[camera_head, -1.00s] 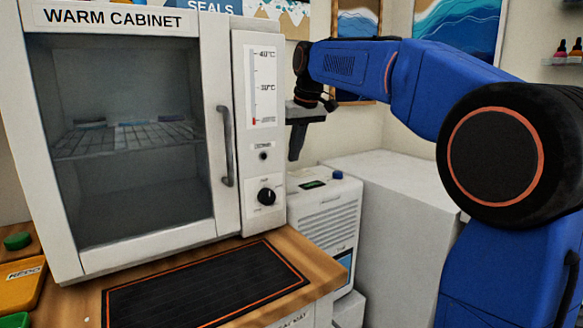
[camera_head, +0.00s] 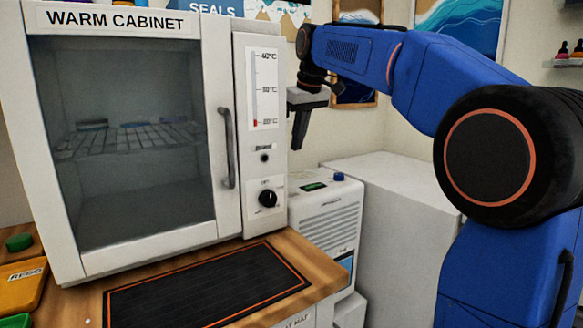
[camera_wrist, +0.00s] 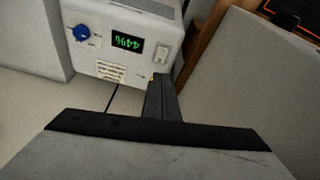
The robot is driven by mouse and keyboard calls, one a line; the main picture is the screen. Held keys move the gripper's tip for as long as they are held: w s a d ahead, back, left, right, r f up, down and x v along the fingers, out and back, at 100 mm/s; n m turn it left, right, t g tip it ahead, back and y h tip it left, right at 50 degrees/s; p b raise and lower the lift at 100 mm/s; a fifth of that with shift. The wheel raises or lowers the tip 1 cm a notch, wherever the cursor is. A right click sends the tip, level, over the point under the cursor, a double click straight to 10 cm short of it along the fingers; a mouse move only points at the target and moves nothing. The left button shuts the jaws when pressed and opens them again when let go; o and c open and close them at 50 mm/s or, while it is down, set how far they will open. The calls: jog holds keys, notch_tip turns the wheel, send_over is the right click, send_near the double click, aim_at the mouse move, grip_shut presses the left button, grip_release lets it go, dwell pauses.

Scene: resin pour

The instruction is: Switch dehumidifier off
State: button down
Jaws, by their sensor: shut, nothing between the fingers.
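The dehumidifier (camera_head: 325,225) is a white box with louvred vents, standing right of the warm cabinet. The wrist view shows its top panel (camera_wrist: 138,72), with a blue knob (camera_wrist: 82,33), a lit green display (camera_wrist: 127,43) that seems to read 44%, and a small white rocker switch (camera_wrist: 162,50). I cannot tell which side of the switch is pressed. My gripper (camera_head: 298,147) is shut and empty, pointing down above the dehumidifier in the head view. In the wrist view its fingertips (camera_wrist: 160,82) appear just below the switch, and contact is not visible.
The warm cabinet (camera_head: 215,120) stands close left of my gripper, with a door handle and a black knob (camera_head: 267,198). A wooden bench with a black mat (camera_head: 205,290) lies in front. A large pale box (camera_head: 390,195) stands right of the dehumidifier.

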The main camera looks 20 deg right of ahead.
aim_at(289, 191)
jog(key=w+n, duration=0.1)
jog(key=n, duration=0.4)
jog(key=w+n+g, duration=0.1)
jog(key=n, duration=0.4)
jog(key=w+n+g, duration=0.1)
jog(key=n, duration=0.5)
jog(key=shift+w+a+r+h, duration=0.3)
jog(key=shift+w+a+h, duration=0.1)
jog(key=shift+f, duration=0.1)
jog(key=f, duration=0.4)
jog(key=w+f, duration=0.1)
jog(key=f, duration=0.8)
jog(key=shift+w+a+f, duration=0.3)
jog(key=shift+f, duration=0.05)
